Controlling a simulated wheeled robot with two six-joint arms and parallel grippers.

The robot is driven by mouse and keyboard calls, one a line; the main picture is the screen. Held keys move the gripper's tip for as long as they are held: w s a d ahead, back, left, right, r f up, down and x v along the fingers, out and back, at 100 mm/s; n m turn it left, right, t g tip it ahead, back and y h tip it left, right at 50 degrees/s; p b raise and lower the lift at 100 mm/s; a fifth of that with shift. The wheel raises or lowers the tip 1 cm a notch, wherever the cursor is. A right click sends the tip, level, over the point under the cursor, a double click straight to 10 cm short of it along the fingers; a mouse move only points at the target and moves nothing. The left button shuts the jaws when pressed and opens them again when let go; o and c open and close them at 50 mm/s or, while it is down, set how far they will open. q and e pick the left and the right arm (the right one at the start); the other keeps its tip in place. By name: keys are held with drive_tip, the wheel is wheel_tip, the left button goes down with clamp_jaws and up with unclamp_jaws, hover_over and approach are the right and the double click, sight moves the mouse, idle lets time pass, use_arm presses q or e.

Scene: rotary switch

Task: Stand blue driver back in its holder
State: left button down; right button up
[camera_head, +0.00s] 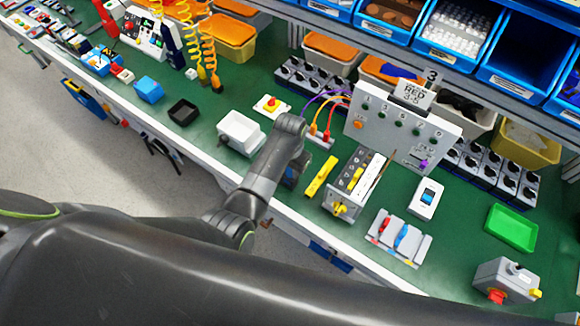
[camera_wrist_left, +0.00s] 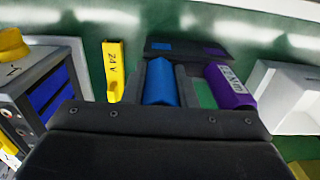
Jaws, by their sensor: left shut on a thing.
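My left gripper (camera_wrist_left: 164,85) is shut on the blue driver (camera_wrist_left: 160,84), with a finger on each side of its handle. In the head view my left gripper (camera_head: 290,174) is over the front of the bench, mostly hidden by its own arm. A dark block (camera_wrist_left: 188,50) with a blue and a purple patch, seemingly the holder, lies just beyond the driver. A purple driver (camera_wrist_left: 229,86) with a white label is right of my gripper. The driver's lower end is hidden, so I cannot tell whether it touches the block. My right gripper is out of view.
A yellow 24 V piece (camera_wrist_left: 113,70) and a grey switch box (camera_wrist_left: 42,85) are left of my gripper. A white bin (camera_wrist_left: 290,96) is to the right. In the head view, a tray with red and blue tools (camera_head: 400,237) and a white panel (camera_head: 400,128) stand further right.

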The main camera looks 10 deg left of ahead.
use_arm(q)
drive_tip(key=shift+f, duration=0.15)
drive_tip(key=c, duration=1.1)
unclamp_jaws()
wheel_tip(320, 180, up, 10)
drive_tip(key=shift+w+r+b, duration=0.1)
drive_tip(key=shift+r+b, duration=0.1)
drive_tip(key=shift+b, duration=0.4)
wheel_tip(320, 180, up, 7)
drive_tip(key=p, duration=0.4)
